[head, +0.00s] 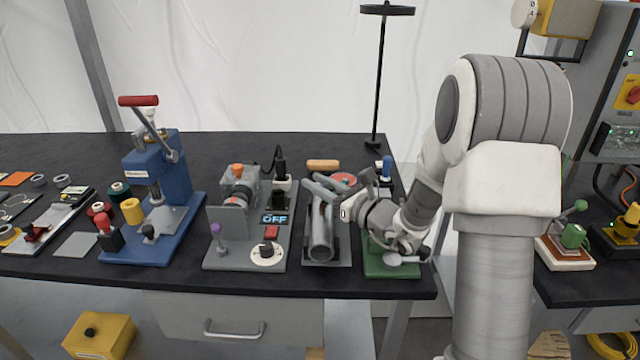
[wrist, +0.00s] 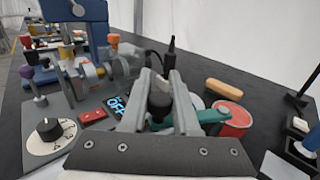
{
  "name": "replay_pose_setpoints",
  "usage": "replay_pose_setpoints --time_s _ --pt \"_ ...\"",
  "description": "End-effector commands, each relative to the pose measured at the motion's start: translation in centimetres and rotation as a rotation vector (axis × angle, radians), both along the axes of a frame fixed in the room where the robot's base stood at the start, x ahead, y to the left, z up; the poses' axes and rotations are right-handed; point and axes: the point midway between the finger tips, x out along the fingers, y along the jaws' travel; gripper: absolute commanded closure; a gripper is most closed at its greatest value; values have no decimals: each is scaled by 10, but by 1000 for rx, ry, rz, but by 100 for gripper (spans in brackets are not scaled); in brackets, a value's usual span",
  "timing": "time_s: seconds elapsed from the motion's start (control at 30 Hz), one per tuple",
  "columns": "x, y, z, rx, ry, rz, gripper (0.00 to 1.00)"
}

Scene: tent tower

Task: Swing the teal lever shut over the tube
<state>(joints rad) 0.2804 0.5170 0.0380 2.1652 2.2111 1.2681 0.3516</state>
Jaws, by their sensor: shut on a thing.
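The grey tube (head: 320,236) lies lengthwise on a grey base near the table's front edge. My gripper (head: 318,184) reaches in from the right over the tube's far end. In the wrist view my gripper (wrist: 160,90) has its two grey fingers on either side of a black knob (wrist: 160,104). The teal lever (wrist: 207,115) runs from behind the right finger toward a red round part (wrist: 236,118). The knob appears to be the lever's grip, and my fingers are shut on it. The lever is hidden in the head view; the tube cannot be made out in the wrist view.
Left of the tube stands a grey fixture with a dial (head: 267,254) and an OFF display (head: 275,217). A blue press (head: 160,190) stands further left. A green base (head: 385,268) sits under my wrist. A tan handle (head: 323,165) lies behind.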

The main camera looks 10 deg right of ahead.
Motion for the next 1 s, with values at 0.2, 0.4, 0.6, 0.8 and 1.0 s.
replay_pose_setpoints --time_s 0.2,0.4,0.6,0.8,1.0 --pt "0 1 -1 0 4 1 100" --pt "0 1 -2 0 4 1 100" --pt "0 1 -1 0 2 1 41" --pt "0 1 0 -1 1 1 41" --pt "-5 -4 0 -1 2 -1 41"
